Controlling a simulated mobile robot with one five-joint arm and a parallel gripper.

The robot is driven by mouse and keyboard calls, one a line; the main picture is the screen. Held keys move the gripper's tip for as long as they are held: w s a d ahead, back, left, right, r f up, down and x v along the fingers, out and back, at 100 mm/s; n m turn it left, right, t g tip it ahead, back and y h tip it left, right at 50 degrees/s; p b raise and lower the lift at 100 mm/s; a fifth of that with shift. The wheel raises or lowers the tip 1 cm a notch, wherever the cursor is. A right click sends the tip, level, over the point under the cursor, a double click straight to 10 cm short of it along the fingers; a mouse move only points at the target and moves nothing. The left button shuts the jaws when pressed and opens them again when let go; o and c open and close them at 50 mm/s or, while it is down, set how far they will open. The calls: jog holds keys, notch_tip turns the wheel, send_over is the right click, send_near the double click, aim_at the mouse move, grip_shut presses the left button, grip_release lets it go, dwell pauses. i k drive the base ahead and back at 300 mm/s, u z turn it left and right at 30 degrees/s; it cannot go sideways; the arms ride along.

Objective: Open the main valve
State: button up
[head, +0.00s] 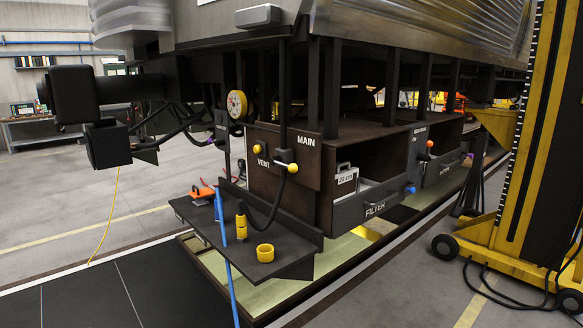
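The main valve (291,168) is on the front face of a dark box under the railcar, below the white word MAIN. Its short lever ends in a yellow ball and points right, slightly downward, across a vertical black pipe. A second yellow knob (257,149) sits to its left, above the word VENT. A black hose (273,210) hangs in a curve below the main valve towards a shelf. My gripper is not in view.
A yellow lifting column (520,130) stands at right. Bare floor lies at the left.

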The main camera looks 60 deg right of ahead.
aim_at(283, 165)
jog(key=z, duration=0.3)
jog(key=k, duration=0.4)
jog(key=z, duration=1.25)
jog(key=i, duration=0.5)
jog(key=u, duration=0.05)
jog(key=k, duration=0.5)
jog(key=z, duration=0.9)
jog(key=i, duration=0.6)
jog(key=u, duration=0.05)
